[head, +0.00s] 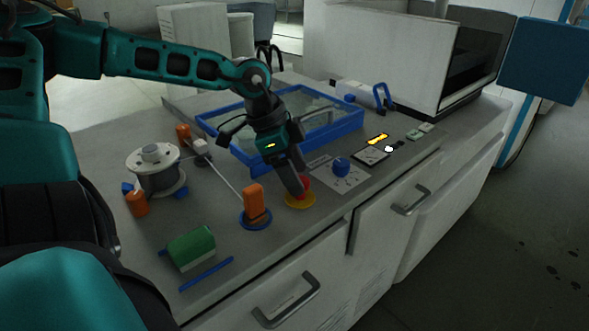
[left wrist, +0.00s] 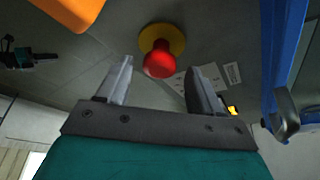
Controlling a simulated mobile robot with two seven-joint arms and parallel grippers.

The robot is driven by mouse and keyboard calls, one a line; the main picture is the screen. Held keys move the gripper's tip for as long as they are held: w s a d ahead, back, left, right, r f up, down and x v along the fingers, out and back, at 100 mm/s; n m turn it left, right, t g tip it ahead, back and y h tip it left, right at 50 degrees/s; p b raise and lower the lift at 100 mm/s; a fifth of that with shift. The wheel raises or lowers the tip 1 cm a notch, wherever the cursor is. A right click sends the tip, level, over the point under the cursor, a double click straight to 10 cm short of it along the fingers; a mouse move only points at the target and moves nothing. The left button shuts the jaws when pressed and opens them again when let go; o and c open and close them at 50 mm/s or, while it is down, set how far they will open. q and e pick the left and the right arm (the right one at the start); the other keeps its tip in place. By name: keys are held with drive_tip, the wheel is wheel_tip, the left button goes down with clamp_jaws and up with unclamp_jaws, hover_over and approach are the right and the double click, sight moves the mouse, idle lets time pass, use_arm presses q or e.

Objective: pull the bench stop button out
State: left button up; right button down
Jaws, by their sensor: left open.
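The bench stop button is a red mushroom head (head: 305,184) on a round yellow plate (head: 300,201) on the grey bench top. In the left wrist view the red head (left wrist: 158,62) and yellow plate (left wrist: 176,34) show beyond the fingertips, roughly between them. My left gripper (head: 299,190) points down at the button, and its fingers partly hide the red head in the head view. In the left wrist view the left gripper (left wrist: 162,72) is open with nothing between its pads. I cannot tell whether the fingers touch the button. My right gripper is not in view.
An orange block (head: 255,203) on a blue ring stands just left of the button. A blue knob (head: 341,166) on a printed plate is to the right. A blue-framed tray (head: 238,154) lies behind. A green block (head: 190,248) and a wire spool (head: 156,172) are at left.

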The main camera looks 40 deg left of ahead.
use_arm(q)
drive_tip(key=shift+r, duration=0.1)
drive_tip(key=p+v, duration=0.2)
drive_tip(key=v, duration=1)
drive_tip(key=shift+r, duration=0.35)
idle(0.5)
